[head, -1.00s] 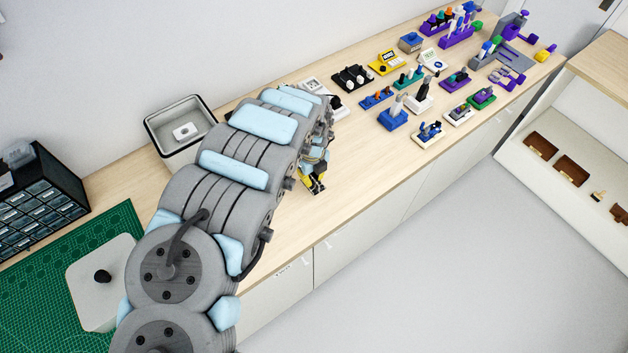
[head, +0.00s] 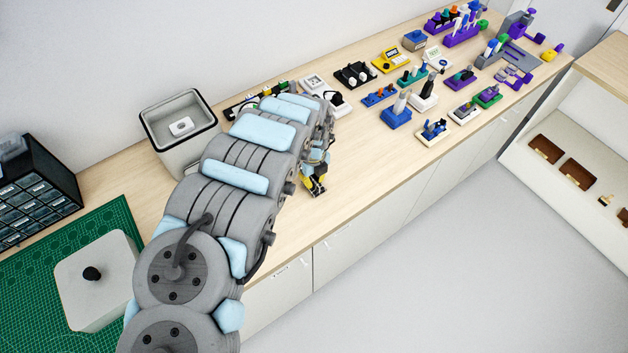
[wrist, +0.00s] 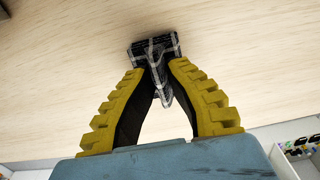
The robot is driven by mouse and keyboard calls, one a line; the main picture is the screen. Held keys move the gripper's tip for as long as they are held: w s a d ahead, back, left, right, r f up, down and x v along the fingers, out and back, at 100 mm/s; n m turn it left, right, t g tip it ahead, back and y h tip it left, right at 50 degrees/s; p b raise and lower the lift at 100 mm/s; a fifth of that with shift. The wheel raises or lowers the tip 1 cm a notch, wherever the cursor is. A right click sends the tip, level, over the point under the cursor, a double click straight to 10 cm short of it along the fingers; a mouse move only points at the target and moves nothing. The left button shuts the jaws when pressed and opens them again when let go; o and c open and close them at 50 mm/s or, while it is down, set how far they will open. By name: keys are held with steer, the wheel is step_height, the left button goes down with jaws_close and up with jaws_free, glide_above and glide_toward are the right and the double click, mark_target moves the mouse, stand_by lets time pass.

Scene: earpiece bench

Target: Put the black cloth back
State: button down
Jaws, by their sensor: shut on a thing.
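The black cloth (wrist: 154,48) shows in the wrist view as a small bunched dark piece with pale grid lines. My gripper (wrist: 156,68) has its two yellow fingers closed in on it, and part of the cloth hangs down between them. Behind the cloth is the pale wood bench top (wrist: 60,75); I cannot tell whether the cloth touches it. In the head view my gripper (head: 317,188) is over the front part of the bench, right of my arm.
A grey bin (head: 180,150) with a small white item inside stands left of my arm. A green mat (head: 35,250) with a pale lidded box (head: 95,275) lies at the left. Several small coloured stands fill the bench's far right. Bare wood lies right of my gripper.

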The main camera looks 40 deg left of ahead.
mark_target(313, 179)
steer(key=shift+f, duration=0.15)
steer(key=c, duration=1.2)
jaws_free()
steer(key=shift+r, duration=1.9)
step_height(313, 179, up, 9)
steer(key=p, duration=0.2)
steer(key=shift+f+p, duration=0.2)
steer(key=shift+p, duration=0.1)
steer(key=shift+w, duration=0.1)
